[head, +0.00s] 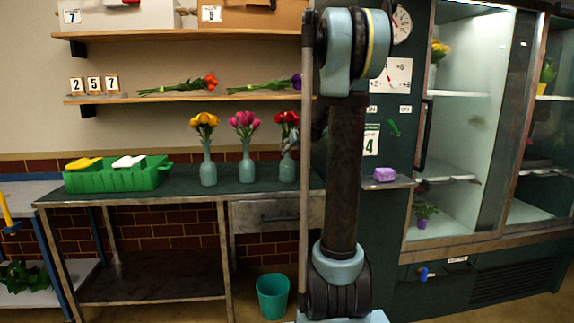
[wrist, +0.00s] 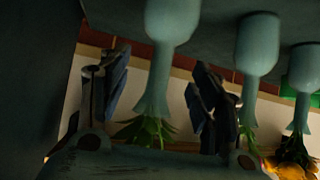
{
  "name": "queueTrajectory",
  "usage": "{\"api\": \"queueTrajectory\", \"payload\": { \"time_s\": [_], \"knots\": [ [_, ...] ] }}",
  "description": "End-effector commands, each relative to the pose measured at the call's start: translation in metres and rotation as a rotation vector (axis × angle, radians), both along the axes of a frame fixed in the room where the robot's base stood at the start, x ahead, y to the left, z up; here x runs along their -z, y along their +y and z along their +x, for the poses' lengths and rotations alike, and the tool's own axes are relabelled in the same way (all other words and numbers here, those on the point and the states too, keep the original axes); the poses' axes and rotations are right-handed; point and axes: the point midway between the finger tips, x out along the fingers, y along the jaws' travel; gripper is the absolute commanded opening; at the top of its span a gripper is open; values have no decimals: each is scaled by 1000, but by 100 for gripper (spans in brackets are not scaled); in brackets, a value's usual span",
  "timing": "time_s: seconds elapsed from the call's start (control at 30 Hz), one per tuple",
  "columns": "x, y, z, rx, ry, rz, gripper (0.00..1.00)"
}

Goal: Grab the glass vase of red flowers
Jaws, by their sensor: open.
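The glass vase of red flowers (head: 287,172) stands upright on the dark green counter, rightmost of three similar vases and just left of my arm. Its red blooms (head: 287,118) show above the neck. In the wrist view, which is upside down, this vase (wrist: 172,22) hangs from the top with its neck between my two fingers. My gripper (wrist: 161,68) is open, one finger on each side of the neck, with gaps visible on both sides. In the head view my gripper is mostly hidden behind my arm. The red blooms are hidden in the wrist view.
The vase of pink flowers (head: 246,172) stands close to the left, then the vase of yellow flowers (head: 208,174). A green crate (head: 118,179) sits farther left on the counter (head: 190,186). A shelf (head: 190,97) with lying flowers is above. A teal bin (head: 272,297) stands below.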

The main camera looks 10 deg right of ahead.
Motion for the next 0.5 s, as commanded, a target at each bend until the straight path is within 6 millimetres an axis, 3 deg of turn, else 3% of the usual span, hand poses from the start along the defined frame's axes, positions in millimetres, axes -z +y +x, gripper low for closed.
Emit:
{"api": "queueTrajectory", "payload": {
  "time_s": [0.5],
  "knots": [
    [19, 7, 29, -1, 1, 0, 58]
  ]
}}
